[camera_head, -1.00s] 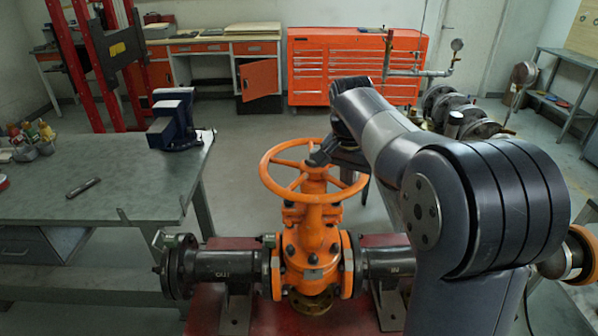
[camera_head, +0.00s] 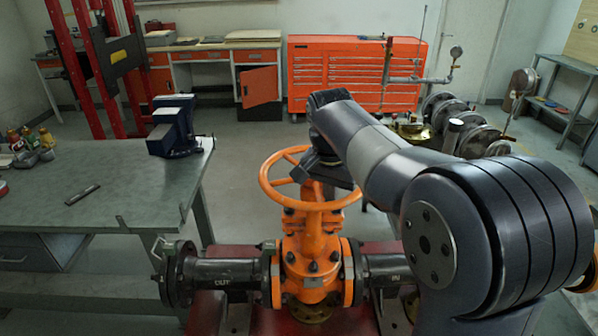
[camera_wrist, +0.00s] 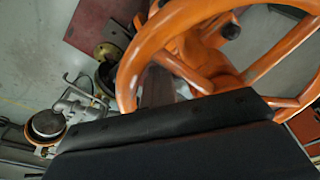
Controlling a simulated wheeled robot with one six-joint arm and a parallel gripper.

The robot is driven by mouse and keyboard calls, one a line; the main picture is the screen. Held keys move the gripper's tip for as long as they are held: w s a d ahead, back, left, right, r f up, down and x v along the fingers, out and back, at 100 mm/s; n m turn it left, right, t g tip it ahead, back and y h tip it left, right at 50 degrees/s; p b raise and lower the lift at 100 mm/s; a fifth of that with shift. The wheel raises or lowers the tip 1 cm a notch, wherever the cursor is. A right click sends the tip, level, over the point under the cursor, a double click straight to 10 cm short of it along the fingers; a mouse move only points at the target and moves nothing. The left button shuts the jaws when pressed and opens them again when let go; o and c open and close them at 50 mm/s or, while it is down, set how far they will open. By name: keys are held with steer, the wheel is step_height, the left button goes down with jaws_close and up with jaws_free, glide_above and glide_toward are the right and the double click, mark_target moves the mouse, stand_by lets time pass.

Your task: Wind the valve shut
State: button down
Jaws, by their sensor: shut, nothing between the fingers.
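The orange handwheel (camera_head: 268,188) sits level on top of the orange gate valve (camera_head: 312,245), whose body is bolted between two dark flanged pipes. My gripper (camera_head: 299,172) is shut and empty. It points down at the upper middle of the wheel, by its spokes, and my arm hides the wheel's far right part. In the wrist view the orange rim (camera_wrist: 128,75) and spokes fill the upper middle and right. My dark gripper (camera_wrist: 157,88) reaches in between rim and spokes there. Whether it touches a spoke, I cannot tell.
A steel workbench (camera_head: 130,195) with a blue vise (camera_head: 174,128) stands at the left. A red tool cabinet (camera_head: 345,75) is at the back. Pipework with several flanges (camera_head: 470,130) is at the back right. Open floor lies behind the valve.

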steer(key=a+p, duration=0.2)
steer(key=a, duration=0.4)
step_height(320, 180, up, 7)
steer(key=p, duration=0.7)
glide_above(317, 197)
steer(key=a, duration=0.3)
steer(key=shift+w+a, duration=0.2)
steer(key=shift+w, duration=0.1)
steer(key=d+f+b, duration=0.1)
steer(key=f+b, duration=0.1)
steer(key=b, duration=0.1)
steer(key=d+f+b, duration=0.1)
steer(key=f+b, duration=0.1)
steer(key=d+f+b, duration=0.1)
steer(key=f+b, duration=0.2)
steer(key=shift+s+d+b, duration=0.2)
steer(key=shift+s+b, duration=0.1)
steer(key=shift+s, duration=0.05)
steer(key=shift+w+d, duration=0.2)
steer(key=shift+d, duration=0.5)
